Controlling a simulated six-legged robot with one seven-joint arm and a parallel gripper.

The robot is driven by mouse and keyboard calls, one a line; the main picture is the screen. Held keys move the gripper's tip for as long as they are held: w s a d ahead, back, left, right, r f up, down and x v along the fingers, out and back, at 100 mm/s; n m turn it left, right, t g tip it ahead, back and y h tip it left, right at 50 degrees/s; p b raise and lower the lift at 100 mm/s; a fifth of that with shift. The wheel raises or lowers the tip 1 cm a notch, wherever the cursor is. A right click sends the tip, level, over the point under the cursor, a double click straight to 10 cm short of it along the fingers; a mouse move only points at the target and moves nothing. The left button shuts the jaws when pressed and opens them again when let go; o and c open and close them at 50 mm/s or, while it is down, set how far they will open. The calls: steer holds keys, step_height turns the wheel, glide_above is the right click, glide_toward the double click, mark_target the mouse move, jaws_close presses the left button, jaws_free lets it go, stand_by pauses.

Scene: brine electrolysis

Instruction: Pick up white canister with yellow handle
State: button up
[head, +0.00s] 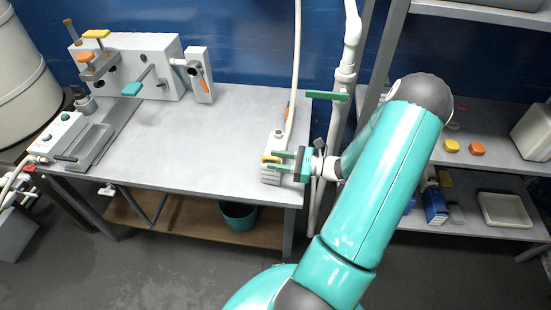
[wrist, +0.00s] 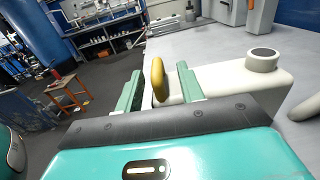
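The white canister (head: 271,177) stands at the right front edge of the grey workbench, with its yellow handle (head: 270,158) facing up. In the wrist view the canister (wrist: 225,78) lies just ahead, with a grey cap (wrist: 262,59) at its right. My gripper (head: 284,160) reaches in from the right at the handle's height. In the wrist view its two green fingers (wrist: 160,88) are apart, with the yellow handle (wrist: 158,78) between them. A gap shows on each side of the handle. The handle's lower end is partly hidden.
The workbench (head: 190,150) has clear room in its middle. A white machine (head: 140,65) stands at the back left. A pale hose (head: 296,70) and white pipe (head: 340,100) rise close behind the canister. Shelves (head: 480,185) stand at the right.

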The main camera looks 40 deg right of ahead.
mark_target(265, 162)
steer(key=x, duration=0.4)
steer(key=shift+a, duration=0.15)
jaws_close()
steer(key=shift+r, duration=0.1)
